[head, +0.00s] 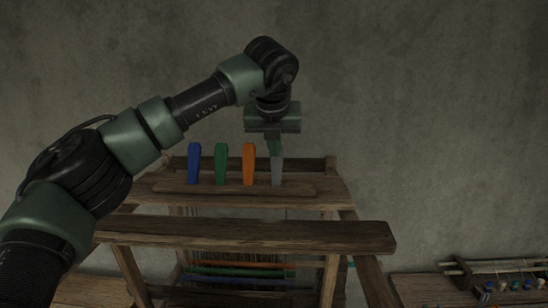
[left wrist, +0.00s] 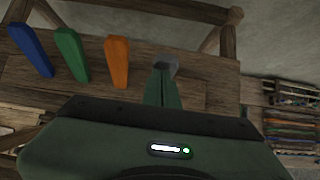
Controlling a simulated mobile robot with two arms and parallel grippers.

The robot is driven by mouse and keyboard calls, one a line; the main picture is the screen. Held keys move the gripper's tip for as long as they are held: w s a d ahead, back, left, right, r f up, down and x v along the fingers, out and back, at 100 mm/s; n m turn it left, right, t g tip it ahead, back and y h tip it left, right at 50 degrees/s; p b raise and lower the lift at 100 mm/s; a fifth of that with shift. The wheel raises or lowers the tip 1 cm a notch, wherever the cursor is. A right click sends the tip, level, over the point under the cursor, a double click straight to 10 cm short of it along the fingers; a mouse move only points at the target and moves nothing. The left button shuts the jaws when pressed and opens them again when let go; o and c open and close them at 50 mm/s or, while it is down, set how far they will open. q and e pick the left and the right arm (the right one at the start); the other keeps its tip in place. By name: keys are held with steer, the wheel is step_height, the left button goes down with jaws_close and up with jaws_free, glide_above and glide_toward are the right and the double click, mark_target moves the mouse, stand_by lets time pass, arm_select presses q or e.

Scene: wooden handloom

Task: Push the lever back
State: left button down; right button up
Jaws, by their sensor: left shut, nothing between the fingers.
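Several levers stand in a row on the loom's top board: a blue lever (head: 194,163), a green lever (head: 221,164), an orange lever (head: 249,164) and a grey lever (head: 277,170) at the right end. My left gripper (head: 275,150) is shut and empty, pointing down at the upper part of the grey lever. In the left wrist view the shut fingers (left wrist: 160,88) lie against or just in front of the grey lever (left wrist: 168,65), partly hiding it; I cannot tell whether they touch. The blue (left wrist: 31,50), green (left wrist: 72,54) and orange (left wrist: 117,62) levers stand to the left. My right gripper is not in view.
The loom's front beam (head: 245,234) crosses below the levers. Coloured threads (head: 237,272) show beneath it. A low table (head: 450,290) with several small spools stands at the right.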

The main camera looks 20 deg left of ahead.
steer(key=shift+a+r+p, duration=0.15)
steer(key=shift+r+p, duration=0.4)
steer(key=shift+p, duration=0.05)
stand_by(0.5)
